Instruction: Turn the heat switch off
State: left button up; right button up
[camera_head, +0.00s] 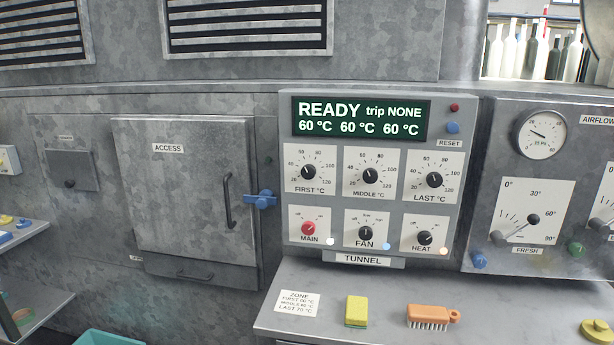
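The heat switch (424,238) is a small black rotary knob on a white plate at the lower right of the grey tunnel panel (470,165). An orange lamp (443,251) glows at its lower right. The knob's exact pointer direction is too small to tell. Left of it are the black fan knob (366,233) with a blue lamp and the red main knob (308,229) with a whitish lamp. The display (360,118) reads READY, trip NONE, and 60 °C three times. Neither of my grippers shows in the head view.
A shelf (385,295) below the panel holds a zone card (297,303), a yellow-green sponge (356,311) and an orange brush (430,317). A closed access door (185,190) with a blue latch (262,199) is at left. The airflow panel (560,170) is at right.

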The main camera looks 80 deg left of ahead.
aim_at(425, 238)
jog(key=u, duration=2.35)
